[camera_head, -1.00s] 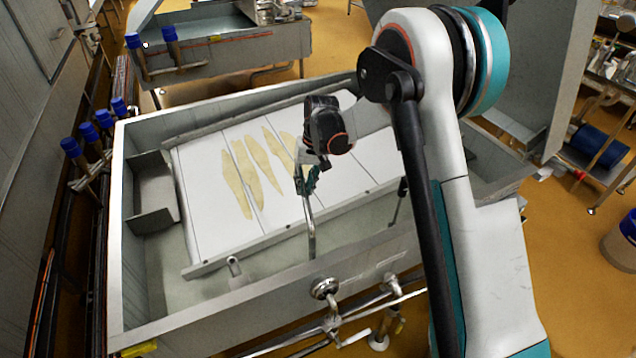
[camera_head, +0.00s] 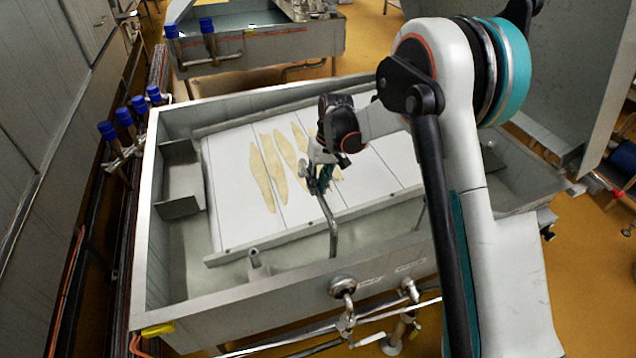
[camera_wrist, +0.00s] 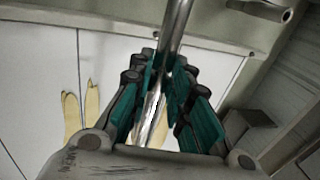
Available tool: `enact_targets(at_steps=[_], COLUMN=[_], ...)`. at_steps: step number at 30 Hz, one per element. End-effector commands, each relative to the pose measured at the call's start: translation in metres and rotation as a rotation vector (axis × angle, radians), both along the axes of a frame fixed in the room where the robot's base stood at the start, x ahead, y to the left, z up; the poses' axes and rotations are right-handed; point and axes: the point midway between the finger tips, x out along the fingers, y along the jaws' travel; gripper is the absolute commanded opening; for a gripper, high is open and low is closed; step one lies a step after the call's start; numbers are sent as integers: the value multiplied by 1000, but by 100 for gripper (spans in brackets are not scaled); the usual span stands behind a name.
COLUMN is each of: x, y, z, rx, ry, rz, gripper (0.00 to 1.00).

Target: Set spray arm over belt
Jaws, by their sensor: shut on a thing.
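The spray arm (camera_head: 331,232) is a thin bent metal pipe that rises inside the tank near its front wall. My gripper (camera_head: 318,178) is shut on its upper part. In the wrist view the green fingers of my gripper (camera_wrist: 160,95) close on both sides of the shiny pipe (camera_wrist: 177,22). The belt (camera_head: 230,190) is a white panelled surface inside the tank, with several pale yellow fillet-shaped pieces (camera_head: 262,175) on it. The gripped end of the pipe shows over the front part of the belt. The pipe's tip is partly hidden by the fingers.
The steel tank (camera_head: 240,297) surrounds the belt with raised walls. A short pipe stub (camera_head: 257,262) stands inside its front wall. A valve (camera_head: 343,287) and pipes sit outside the front. Blue-capped valves (camera_head: 125,118) stand at the left. A second tank (camera_head: 260,48) is behind.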

Motion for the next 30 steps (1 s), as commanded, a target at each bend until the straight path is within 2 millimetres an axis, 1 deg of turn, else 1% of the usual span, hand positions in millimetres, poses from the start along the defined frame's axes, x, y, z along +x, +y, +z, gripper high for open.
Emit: enact_targets(at_steps=[1, 2, 3, 4, 5, 14, 17, 20, 30], x=[-1, -1, -1, -1, -1, -1, 0, 0, 5], y=[3, 3, 3, 3, 2, 1, 0, -2, -15], z=[0, 0, 0, 0, 0, 0, 5, 17, 83], rx=[3, 3, 3, 3, 3, 2, 2, 2, 2], ry=[2, 2, 2, 2, 2, 1, 1, 1, 1], rz=[5, 6, 5, 5, 5, 2, 2, 2, 2], gripper=[0, 20, 29, 36, 38, 38, 38, 38, 38])
